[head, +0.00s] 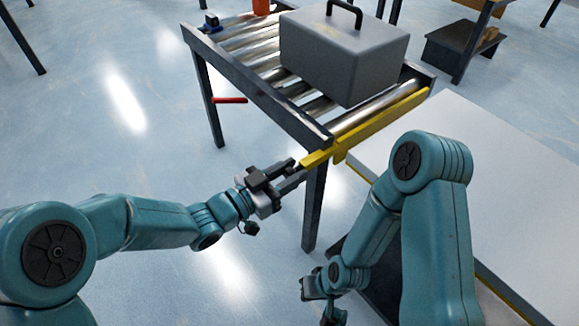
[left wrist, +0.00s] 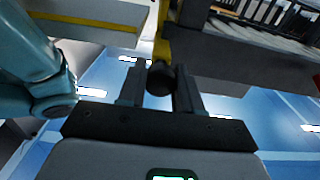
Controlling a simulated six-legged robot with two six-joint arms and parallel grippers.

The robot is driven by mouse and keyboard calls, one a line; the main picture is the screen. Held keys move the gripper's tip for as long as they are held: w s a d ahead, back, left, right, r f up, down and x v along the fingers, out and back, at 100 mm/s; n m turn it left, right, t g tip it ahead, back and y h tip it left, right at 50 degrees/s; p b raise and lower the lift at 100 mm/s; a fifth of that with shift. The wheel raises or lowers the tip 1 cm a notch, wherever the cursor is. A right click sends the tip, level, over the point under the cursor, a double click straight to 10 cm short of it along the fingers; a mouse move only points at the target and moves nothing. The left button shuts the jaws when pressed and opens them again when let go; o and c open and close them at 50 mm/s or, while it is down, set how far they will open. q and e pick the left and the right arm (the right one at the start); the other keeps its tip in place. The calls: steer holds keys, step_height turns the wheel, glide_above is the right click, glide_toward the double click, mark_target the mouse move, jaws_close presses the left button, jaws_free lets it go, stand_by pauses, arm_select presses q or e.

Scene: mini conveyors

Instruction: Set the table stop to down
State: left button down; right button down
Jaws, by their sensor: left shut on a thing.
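The yellow table stop (head: 375,122) is a long bar along the near end of the roller table (head: 265,98). Its left end has a dark knob (left wrist: 160,78), which sits between my left fingers in the left wrist view. My left gripper (head: 297,172) is shut on this knob, beside the table's near corner. Yellow metal of the stop (left wrist: 162,45) rises just behind the knob in the left wrist view. My right gripper (head: 325,305) hangs low at the bottom of the head view, and its jaws are too unclear to read.
A grey case (head: 335,62) with a black handle stands on the rollers close behind the stop. A red lever (head: 230,100) sticks out by the table's left leg. A white-topped surface (head: 490,175) lies at the right. The floor at left is clear.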

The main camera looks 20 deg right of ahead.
arm_select(q)
steer(key=shift+r, duration=0.1)
arm_select(e)
steer(key=shift+r, duration=0.1)
arm_select(q)
steer(key=c, duration=0.8)
jaws_free()
steer(key=p+v, duration=0.4)
steer(key=v, duration=1.2)
steer(key=shift+a+p, duration=0.25)
steer(key=shift+p, duration=0.05)
arm_select(e)
steer(key=shift+g, duration=0.5)
steer(key=r, duration=0.1)
steer(key=s+r, duration=0.2)
steer(key=r, duration=0.1)
steer(key=shift+s+a+r, duration=0.1)
steer(key=shift+s+a, duration=0.1)
steer(key=shift+a, duration=0.1)
